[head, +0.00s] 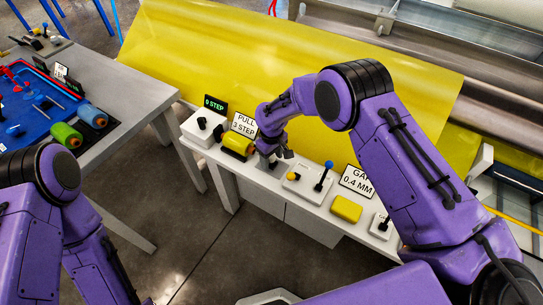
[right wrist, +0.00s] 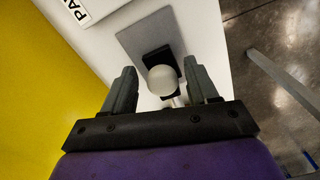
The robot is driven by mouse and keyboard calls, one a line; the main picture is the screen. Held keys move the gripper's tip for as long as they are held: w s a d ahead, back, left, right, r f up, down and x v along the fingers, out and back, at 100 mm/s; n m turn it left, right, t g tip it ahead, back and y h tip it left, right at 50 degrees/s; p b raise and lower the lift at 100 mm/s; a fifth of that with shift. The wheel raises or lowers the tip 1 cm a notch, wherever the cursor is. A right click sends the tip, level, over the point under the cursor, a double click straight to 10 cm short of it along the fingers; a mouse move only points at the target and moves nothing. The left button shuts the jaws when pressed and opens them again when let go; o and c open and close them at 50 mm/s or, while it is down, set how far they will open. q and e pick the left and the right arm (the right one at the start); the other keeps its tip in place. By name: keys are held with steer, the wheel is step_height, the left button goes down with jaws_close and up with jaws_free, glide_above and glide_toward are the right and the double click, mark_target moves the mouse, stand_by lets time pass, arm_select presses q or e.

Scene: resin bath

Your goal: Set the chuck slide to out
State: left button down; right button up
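In the right wrist view a pale round knob (right wrist: 162,80) stands on a black piece over a grey plate (right wrist: 135,40) on the white counter; it looks like the chuck slide, but I see no label naming it. My right gripper (right wrist: 162,88) is open, with one finger on each side of the knob and gaps between. In the head view my right gripper (head: 270,161) is low over the counter and hides most of the slide. Which setting the slide is at, I cannot tell. My left arm shows at lower left, its gripper out of view.
Left of my right gripper are a yellow cylinder (head: 238,145) and a white box with a black knob (head: 202,123). Right of it are a blue-knobbed lever (head: 328,165) and a yellow block (head: 346,209). A yellow sheet (head: 230,60) rises behind. A grey table (head: 130,95) stands left.

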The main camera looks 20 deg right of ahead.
mark_target(272, 157)
steer(key=shift+w+r, duration=0.1)
step_height(272, 157, up, 10)
steer(key=b, duration=0.1)
steer(key=shift+r+b, duration=0.2)
steer(key=shift+b, duration=0.15)
